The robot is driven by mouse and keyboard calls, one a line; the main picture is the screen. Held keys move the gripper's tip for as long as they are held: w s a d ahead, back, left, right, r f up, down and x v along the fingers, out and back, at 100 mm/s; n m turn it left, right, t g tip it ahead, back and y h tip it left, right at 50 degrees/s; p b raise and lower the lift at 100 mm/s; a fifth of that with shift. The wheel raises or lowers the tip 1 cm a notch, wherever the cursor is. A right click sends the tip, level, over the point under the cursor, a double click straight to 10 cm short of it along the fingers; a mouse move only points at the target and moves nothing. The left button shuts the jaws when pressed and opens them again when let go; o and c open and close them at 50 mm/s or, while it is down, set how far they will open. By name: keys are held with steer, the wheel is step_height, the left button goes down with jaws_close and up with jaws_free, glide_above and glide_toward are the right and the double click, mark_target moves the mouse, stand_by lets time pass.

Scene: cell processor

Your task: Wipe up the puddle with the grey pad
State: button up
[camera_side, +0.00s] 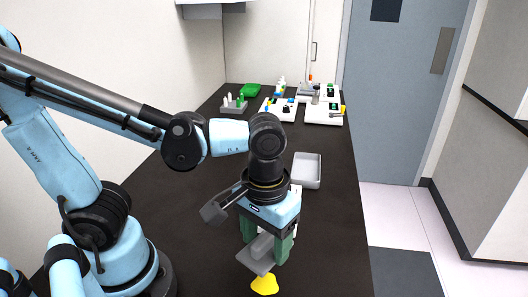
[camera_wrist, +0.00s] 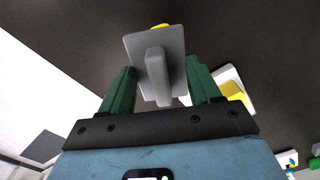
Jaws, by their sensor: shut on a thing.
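The grey pad (camera_side: 254,264) is a flat plate with a raised grey handle. My gripper (camera_side: 266,248) points down with its green fingers shut on the handle. The wrist view shows the pad (camera_wrist: 138,48) with the handle between the fingers (camera_wrist: 160,72). The yellow puddle (camera_side: 264,284) lies on the dark table just in front of the pad in the side view. A small bit of the puddle (camera_wrist: 160,26) shows past the pad's far edge in the wrist view; the pad may hide more. I cannot tell whether the pad touches the table.
A white item with a yellow patch (camera_wrist: 232,80) lies right of my gripper in the wrist view. A grey tray (camera_side: 307,170) stands behind my gripper. White devices (camera_side: 323,112), a tube rack (camera_side: 234,104) and a green box (camera_side: 250,90) stand at the far end. Table right of the gripper is clear.

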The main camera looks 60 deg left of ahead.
steer(key=shift+f, duration=3)
